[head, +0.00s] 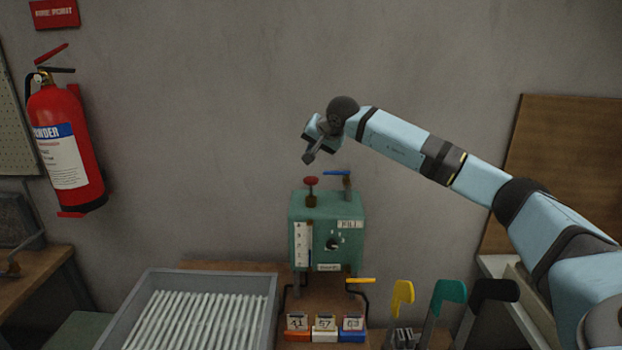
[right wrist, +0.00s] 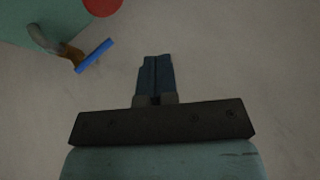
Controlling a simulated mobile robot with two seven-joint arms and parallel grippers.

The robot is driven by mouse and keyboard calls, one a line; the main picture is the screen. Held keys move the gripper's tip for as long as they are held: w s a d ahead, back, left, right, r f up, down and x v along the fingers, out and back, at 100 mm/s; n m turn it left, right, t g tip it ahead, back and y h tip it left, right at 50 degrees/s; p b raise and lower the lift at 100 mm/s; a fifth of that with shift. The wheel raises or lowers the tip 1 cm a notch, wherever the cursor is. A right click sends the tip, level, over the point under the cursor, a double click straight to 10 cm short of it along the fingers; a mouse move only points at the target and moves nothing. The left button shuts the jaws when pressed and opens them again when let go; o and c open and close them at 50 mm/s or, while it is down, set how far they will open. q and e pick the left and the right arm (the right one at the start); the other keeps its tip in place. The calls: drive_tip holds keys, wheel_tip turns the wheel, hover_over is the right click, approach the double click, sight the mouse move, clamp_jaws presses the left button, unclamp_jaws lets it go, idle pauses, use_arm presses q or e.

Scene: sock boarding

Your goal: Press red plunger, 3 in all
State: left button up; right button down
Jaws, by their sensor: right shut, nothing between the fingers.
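The red plunger (head: 311,181) stands upright on top of a green machine box (head: 326,212), at its left side. It also shows in the right wrist view (right wrist: 103,4), cut by the top edge. My right gripper (head: 307,159) is shut and empty, above the plunger and apart from it, with its fingers pointing down. Its shut fingers also show in the right wrist view (right wrist: 157,62). My left gripper is not in view.
A blue-handled lever (head: 337,173) stands right of the plunger on the box. Below are a yellow-handled lever (head: 360,281) and three small numbered holders (head: 324,334). A grey tray (head: 150,300) of white sticks lies left. Yellow, teal and black forms (head: 449,292) stand right.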

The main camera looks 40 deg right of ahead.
drive_tip(key=m, duration=0.4)
drive_tip(key=shift+w+a+r, duration=0.1)
drive_tip(key=m, duration=0.3)
drive_tip(key=m+b, duration=0.1)
drive_tip(key=m, duration=0.2)
drive_tip(key=shift+w+r+g+h, duration=0.1)
drive_tip(key=shift+r+g+h, duration=0.05)
drive_tip(key=shift+g+h, duration=0.25)
wheel_tip(320, 180, up, 3)
drive_tip(key=m+h, duration=0.1)
drive_tip(key=m, duration=0.9)
drive_tip(key=m+g+h+b, duration=0.1)
drive_tip(key=m, duration=1)
drive_tip(key=m+g+b, duration=0.1)
drive_tip(key=m, duration=1)
drive_tip(key=shift+r+h, duration=0.15)
drive_tip(key=shift+h, duration=0.25)
